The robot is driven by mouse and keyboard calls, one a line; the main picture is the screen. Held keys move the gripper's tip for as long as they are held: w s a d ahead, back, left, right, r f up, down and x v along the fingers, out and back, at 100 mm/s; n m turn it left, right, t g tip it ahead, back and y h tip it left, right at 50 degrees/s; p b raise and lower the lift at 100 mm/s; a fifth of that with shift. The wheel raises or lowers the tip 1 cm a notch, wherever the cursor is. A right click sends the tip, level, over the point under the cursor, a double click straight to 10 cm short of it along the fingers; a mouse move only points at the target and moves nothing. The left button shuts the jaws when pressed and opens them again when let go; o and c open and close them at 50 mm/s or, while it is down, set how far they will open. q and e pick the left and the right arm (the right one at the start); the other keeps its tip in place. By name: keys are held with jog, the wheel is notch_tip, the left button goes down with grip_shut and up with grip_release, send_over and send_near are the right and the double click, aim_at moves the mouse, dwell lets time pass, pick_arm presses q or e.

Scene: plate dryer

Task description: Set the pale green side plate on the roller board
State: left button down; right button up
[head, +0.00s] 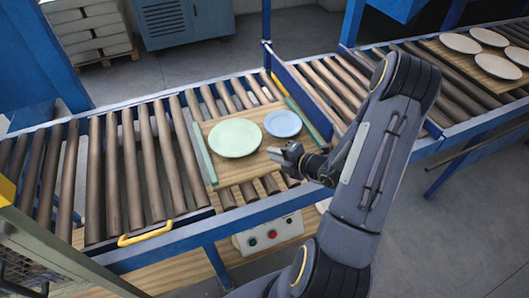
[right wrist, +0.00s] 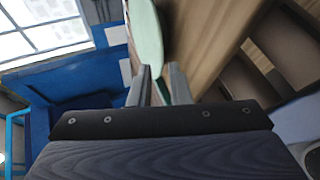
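The pale green plate (head: 236,138) lies flat on a wooden board (head: 240,169) with green side strips, which rests on the conveyor rollers. My right gripper (head: 283,150) is just right of this plate, low over the board's near right part, fingers toward the plate. In the right wrist view its two fingers (right wrist: 160,88) stand apart with nothing clearly between them. The pale green plate (right wrist: 148,35) shows beyond the fingertips there. Any contact with the plate cannot be told. My left gripper is out of view.
A light blue plate (head: 283,124) lies on the same board, close behind my right gripper. Several pale plates (head: 461,43) sit on another board at the far right. Bare rollers (head: 135,165) lie to the left. A yellow handle (head: 145,233) and a button box (head: 268,235) are at the front.

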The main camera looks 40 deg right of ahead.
jog(key=shift+s+d+r, duration=0.15)
jog(key=shift+s+r, duration=0.1)
jog(key=shift+s, duration=0.3)
jog(key=s+a+r+n+g+y, duration=0.35)
jog(key=a+r+n, duration=0.5)
jog(key=n, duration=0.55)
jog(key=s+a+r+n+g+y, duration=0.35)
jog(key=a+r+n, duration=0.35)
jog(key=a+n, duration=0.45)
jog(key=s+d+r+n+h, duration=0.1)
jog(key=s+n+h, duration=0.5)
jog(key=n, duration=1.8)
jog(key=shift+s+d+r, duration=0.4)
jog(key=shift+s+d, duration=0.4)
jog(key=shift+s, duration=1.85)
